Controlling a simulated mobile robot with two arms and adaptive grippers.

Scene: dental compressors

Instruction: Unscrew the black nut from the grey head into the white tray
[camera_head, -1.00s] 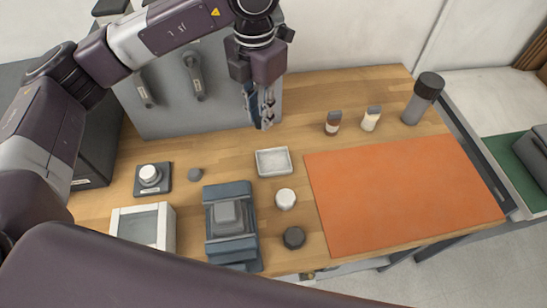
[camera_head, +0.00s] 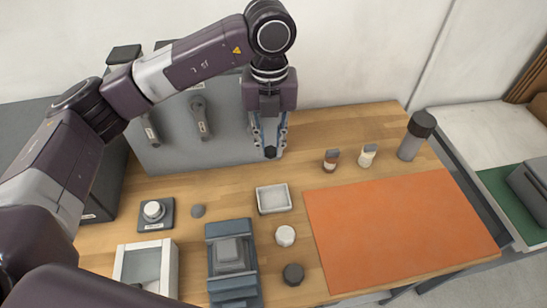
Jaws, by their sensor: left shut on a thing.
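My left gripper (camera_head: 269,150) points down at the back of the bench, in front of the grey panel. It is shut on a small black nut (camera_head: 270,153), which shows between its fingertips. The nut appears held clear of the bench. The white tray (camera_head: 288,206) lies nearer than the gripper, and its inside looks empty. A grey block (camera_head: 229,250), which looks like the grey head, sits in the blue-grey vise (camera_head: 234,286) to the front left of the tray. My left gripper is well away from it. My right gripper is not in view.
A white round piece (camera_head: 285,235) and a dark round piece (camera_head: 293,274) stand right of the vise. The orange mat (camera_head: 395,225) is bare. Two small bottles (camera_head: 331,160) and a grey flask (camera_head: 414,138) stand behind it. The grey panel (camera_head: 190,140) closes off the back left.

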